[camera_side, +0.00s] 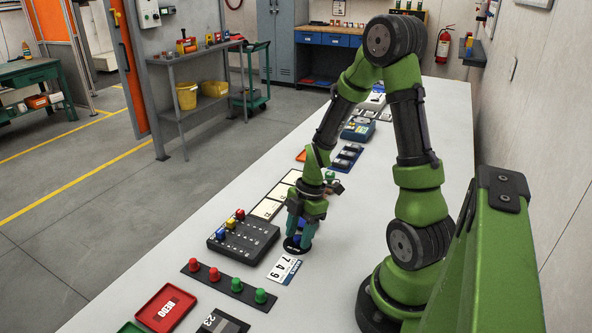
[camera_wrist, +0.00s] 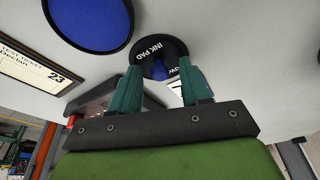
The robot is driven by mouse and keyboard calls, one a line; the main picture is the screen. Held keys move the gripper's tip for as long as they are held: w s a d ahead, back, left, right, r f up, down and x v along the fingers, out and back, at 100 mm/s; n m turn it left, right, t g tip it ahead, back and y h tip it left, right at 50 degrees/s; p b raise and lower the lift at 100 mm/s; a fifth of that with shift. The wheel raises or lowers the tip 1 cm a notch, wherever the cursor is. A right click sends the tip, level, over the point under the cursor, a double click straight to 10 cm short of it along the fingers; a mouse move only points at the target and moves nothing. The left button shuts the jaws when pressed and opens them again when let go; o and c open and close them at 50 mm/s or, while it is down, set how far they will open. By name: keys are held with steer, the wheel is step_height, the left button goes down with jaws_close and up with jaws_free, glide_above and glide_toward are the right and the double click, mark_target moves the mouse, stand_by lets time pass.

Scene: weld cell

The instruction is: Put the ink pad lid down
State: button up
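The open ink pad (camera_wrist: 90,18), round and blue with a black rim, is at the wrist view's upper left.
A white card reading "749" (camera_side: 284,268) lies just in front of my gripper. A dark box with coloured knobs (camera_side: 243,240) stands to its left. A strip with red and green knobs (camera_side: 228,284) and a red tray (camera_side: 166,308) lie nearer the camera.

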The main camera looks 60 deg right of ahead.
steer(key=v, duration=1.2)
steer(key=s+a+r+m+t, duration=0.1)
steer(key=a+r+m+t, duration=0.2)
steer(key=a+r+m, duration=0.3)
steer(key=s+a+r+m+t+h, duration=0.1)
steer(key=a+r+m+t, duration=0.2)
steer(key=a+r+m, duration=0.3)
steer(key=a+m, duration=0.4)
steer(key=m, duration=0.1)
steer(key=shift+a, duration=0.25)
